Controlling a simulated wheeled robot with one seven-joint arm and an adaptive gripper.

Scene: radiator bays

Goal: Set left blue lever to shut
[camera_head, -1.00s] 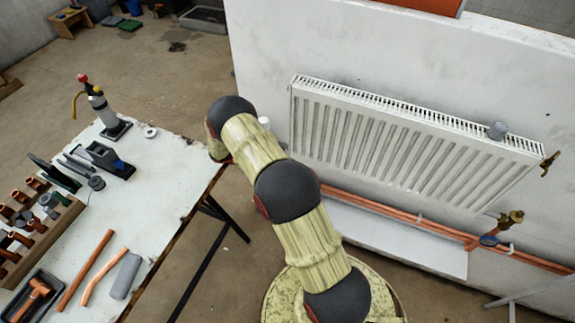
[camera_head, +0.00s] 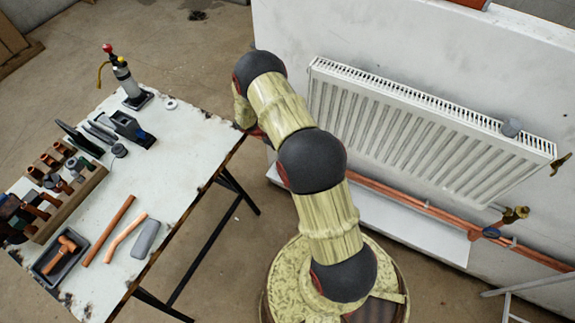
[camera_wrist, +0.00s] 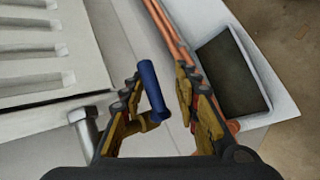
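A blue lever (camera_wrist: 152,88) with a brass-coloured stem below it shows in the wrist view, beside the white radiator (camera_wrist: 45,50). My gripper (camera_wrist: 160,76) is open, with one finger on each side of the lever. The lever is nearer the left finger; I cannot tell whether they touch. In the head view, my arm hides my gripper and the radiator's lower left end. Another blue lever (camera_head: 491,232) sits on the copper pipe below the radiator's right end.
Copper pipes (camera_wrist: 172,35) run close to the right finger. A metal bolt-like fitting (camera_wrist: 85,125) is left of the left finger. A worktable (camera_head: 185,190) with tools and pipe pieces stands at left. A white wall (camera_head: 400,30) backs the radiator.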

